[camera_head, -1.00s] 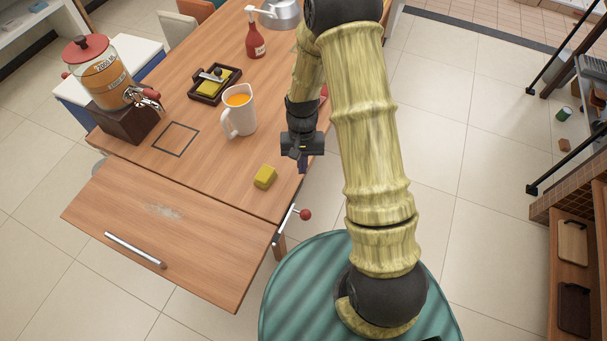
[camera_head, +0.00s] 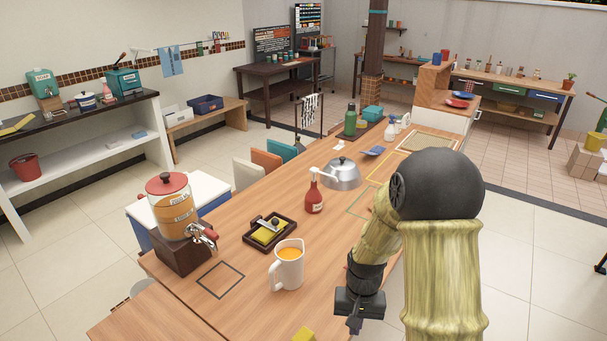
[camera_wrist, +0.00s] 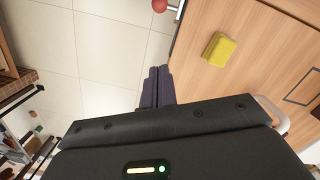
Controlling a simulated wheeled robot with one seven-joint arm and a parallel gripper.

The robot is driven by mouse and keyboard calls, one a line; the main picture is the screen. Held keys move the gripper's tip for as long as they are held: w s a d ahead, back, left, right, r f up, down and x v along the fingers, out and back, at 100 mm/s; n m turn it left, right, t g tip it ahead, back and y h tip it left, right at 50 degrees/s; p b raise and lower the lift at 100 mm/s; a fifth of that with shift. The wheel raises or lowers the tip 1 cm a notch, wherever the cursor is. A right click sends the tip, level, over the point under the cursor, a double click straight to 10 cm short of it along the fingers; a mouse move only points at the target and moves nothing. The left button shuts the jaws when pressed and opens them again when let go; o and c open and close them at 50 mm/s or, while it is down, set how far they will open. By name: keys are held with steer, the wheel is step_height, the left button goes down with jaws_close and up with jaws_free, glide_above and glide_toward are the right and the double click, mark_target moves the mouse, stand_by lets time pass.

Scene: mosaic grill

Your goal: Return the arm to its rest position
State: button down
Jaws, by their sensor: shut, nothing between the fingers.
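My arm is bent in front of the table's right edge in the head view. My gripper (camera_head: 355,322) points down beside that edge, to the right of the white pitcher. In the wrist view my gripper (camera_wrist: 157,85) shows its two dark fingers together with nothing between them. They are over the floor just beside the table edge. A yellow block (camera_wrist: 219,49) lies on the table apart from the fingers; its top shows at the bottom of the head view (camera_head: 303,334).
The wooden table (camera_head: 235,325) holds a white pitcher (camera_head: 289,271) of orange drink, a drink dispenser (camera_head: 172,210), a dark tray (camera_head: 252,243), a red bottle (camera_head: 314,196) and a kettle (camera_head: 342,175). A red knob (camera_wrist: 159,5) is near the table edge.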

steer(key=s+d+r+n+t, duration=0.1)
steer(key=s+d+r+t, duration=0.1)
steer(key=s+r, duration=0.6)
step_height(320, 180, up, 4)
steer(key=shift+s+d+f+n+t, duration=0.1)
steer(key=shift+s+d+n+t, duration=0.2)
steer(key=shift+t, duration=0.6)
steer(key=shift+w, duration=0.15)
stand_by(0.8)
